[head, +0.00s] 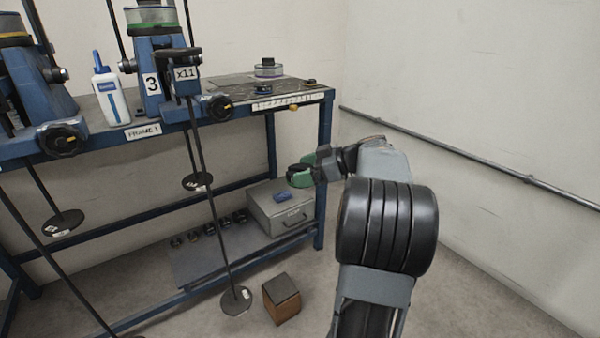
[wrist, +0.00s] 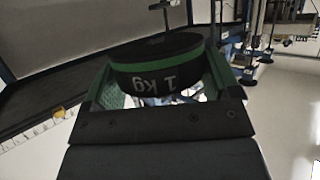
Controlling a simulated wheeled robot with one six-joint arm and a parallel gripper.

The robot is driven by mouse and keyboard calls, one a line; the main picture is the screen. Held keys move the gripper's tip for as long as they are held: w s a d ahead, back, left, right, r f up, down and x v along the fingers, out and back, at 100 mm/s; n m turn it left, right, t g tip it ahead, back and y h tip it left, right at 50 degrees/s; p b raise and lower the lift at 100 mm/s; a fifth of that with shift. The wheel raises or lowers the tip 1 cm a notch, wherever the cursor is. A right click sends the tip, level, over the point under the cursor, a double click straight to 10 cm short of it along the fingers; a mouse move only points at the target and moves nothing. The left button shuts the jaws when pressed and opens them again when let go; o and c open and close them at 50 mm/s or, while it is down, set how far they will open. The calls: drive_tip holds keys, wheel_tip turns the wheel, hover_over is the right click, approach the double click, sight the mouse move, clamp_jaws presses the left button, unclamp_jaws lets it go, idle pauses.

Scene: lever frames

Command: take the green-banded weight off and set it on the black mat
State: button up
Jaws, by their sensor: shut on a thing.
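My gripper (head: 303,171) has green fingers and is shut on a black round weight. In the wrist view the green-banded weight (wrist: 158,72) reads "1 kg" and sits between the two fingers, clear of any surface. In the head view the gripper and weight are in the air in front of the bench's right end, lower than its top; the weight is small and partly hidden there. A dark mat-like patch (head: 232,84) lies on the bench top. Its outline is hard to make out.
A round stack (head: 268,69) and a small blue item (head: 263,89) stand on the bench's right part. A ruled strip (head: 287,102) runs along its front edge. A grey case (head: 282,207) sits on the lower shelf.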

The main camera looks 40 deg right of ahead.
drive_tip(key=shift+s+d+r, duration=0.15)
drive_tip(key=shift+r, duration=0.35)
drive_tip(key=shift+s+d, duration=0.1)
idle(0.4)
drive_tip(key=s+d+b, duration=0.1)
drive_tip(key=s+d, duration=0.3)
drive_tip(key=s, duration=0.1)
drive_tip(key=shift+d, duration=0.4)
idle(0.8)
drive_tip(key=shift+s, duration=0.15)
idle(0.3)
